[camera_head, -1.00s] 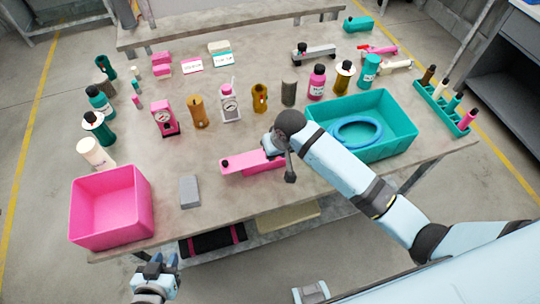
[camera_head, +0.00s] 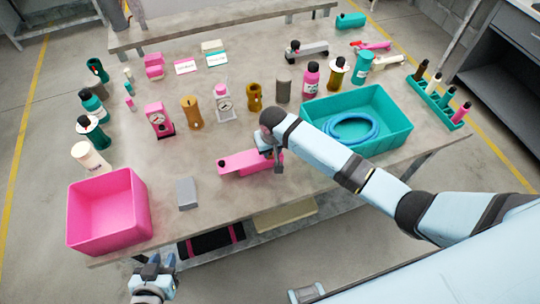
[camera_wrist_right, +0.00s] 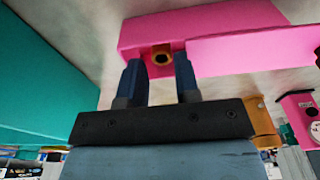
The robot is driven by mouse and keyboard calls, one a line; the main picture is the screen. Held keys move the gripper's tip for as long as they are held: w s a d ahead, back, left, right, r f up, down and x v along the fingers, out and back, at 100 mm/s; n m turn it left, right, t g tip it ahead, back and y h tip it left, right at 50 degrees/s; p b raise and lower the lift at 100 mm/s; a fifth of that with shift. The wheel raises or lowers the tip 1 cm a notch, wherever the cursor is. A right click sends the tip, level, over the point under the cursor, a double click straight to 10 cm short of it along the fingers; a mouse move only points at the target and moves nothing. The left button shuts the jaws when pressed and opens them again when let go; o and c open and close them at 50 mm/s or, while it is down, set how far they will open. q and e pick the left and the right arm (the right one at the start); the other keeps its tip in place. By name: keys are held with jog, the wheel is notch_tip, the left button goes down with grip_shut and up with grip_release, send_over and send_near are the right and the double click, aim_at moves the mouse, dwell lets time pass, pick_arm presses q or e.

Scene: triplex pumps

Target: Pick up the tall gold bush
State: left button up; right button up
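Two upright gold cylinders stand on the table in the head view: a gold bush (camera_head: 192,112) at left and another gold piece (camera_head: 254,97) with a dark opening. I cannot tell for sure which is the tall one. A pink fixture (camera_head: 238,163) lies in front of them. In the right wrist view, a small gold ring with a dark hole (camera_wrist_right: 161,56) sits in the end of the pink fixture (camera_wrist_right: 225,50). My right gripper (camera_wrist_right: 160,75) is open, its fingers apart and empty before that ring. My left gripper (camera_head: 153,265) hangs beyond the table's front edge, its opening unclear.
A pink bin (camera_head: 110,235) stands at front left and a teal bin (camera_head: 385,145) with a blue ring at right. A grey block (camera_head: 186,193) lies near the front. Bottles and gauges crowd the middle and left. The table's front centre is fairly clear.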

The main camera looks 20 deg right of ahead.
aim_at(271, 158)
notch_tip(271, 158, down, 3)
jog(key=shift+w+r, duration=0.1)
jog(key=shift+r, duration=0.05)
jog(key=shift+s+f, duration=0.4)
jog(key=shift+f, duration=0.25)
jog(key=shift+w+f, duration=0.15)
jog(key=shift+f, duration=0.1)
jog(key=shift+w+f, duration=0.1)
jog(key=shift+w, duration=0.1)
jog(key=shift+c, duration=1)
grip_shut()
jog(key=shift+w+r, duration=0.1)
jog(key=shift+r, duration=0.15)
